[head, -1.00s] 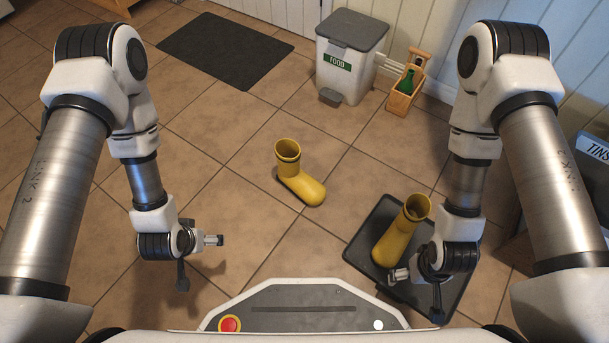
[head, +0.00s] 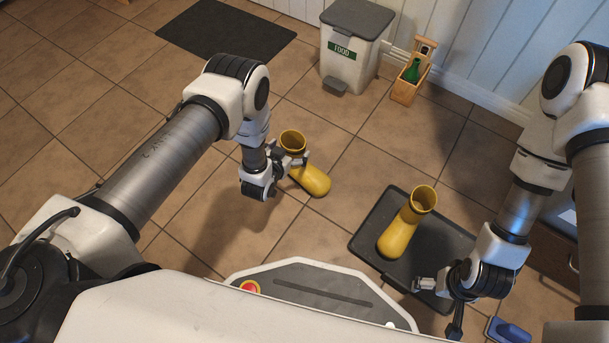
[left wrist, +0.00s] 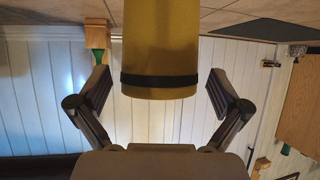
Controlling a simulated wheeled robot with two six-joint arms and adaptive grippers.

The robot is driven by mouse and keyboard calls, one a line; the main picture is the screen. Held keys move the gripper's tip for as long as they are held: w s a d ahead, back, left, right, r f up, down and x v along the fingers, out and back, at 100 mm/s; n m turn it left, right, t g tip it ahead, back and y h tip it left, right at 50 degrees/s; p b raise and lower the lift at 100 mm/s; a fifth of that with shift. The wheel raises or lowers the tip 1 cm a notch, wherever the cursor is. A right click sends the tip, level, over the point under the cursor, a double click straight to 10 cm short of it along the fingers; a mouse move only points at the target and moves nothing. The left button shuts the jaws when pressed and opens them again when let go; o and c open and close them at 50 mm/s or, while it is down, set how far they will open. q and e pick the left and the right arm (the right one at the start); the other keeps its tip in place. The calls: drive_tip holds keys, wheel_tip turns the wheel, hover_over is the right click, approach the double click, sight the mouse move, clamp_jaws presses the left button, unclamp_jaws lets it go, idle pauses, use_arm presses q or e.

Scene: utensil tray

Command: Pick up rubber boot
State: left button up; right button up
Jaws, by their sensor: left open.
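A yellow rubber boot (head: 314,181) stands upright on the tiled floor, its toe pointing to the lower right. My left gripper (head: 293,157) is open at its shaft, with the fingers on either side. In the left wrist view the yellow shaft (left wrist: 160,45) with its dark band is between the spread fingers (left wrist: 160,90), with gaps on both sides. A second yellow boot (head: 400,236) stands on a dark tray (head: 372,218) at the right. My right gripper (head: 425,285) is by the tray's near edge, apart from that boot; its jaw opening is unclear.
A food bin (head: 352,55) and a wooden caddy with a green bottle (head: 409,84) stand by the wall at the back. A dark mat (head: 226,35) lies at the back left. A blue object (head: 509,330) is at the lower right. The floor around the floor boot is clear.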

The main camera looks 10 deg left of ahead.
use_arm(q)
drive_tip(key=shift+x, duration=0.85)
drive_tip(key=shift+c, duration=0.7)
drive_tip(key=shift+s, duration=0.1)
drive_tip(key=c, duration=1.6)
drive_tip(key=shift+o, duration=0.2)
drive_tip(key=shift+r, duration=0.15)
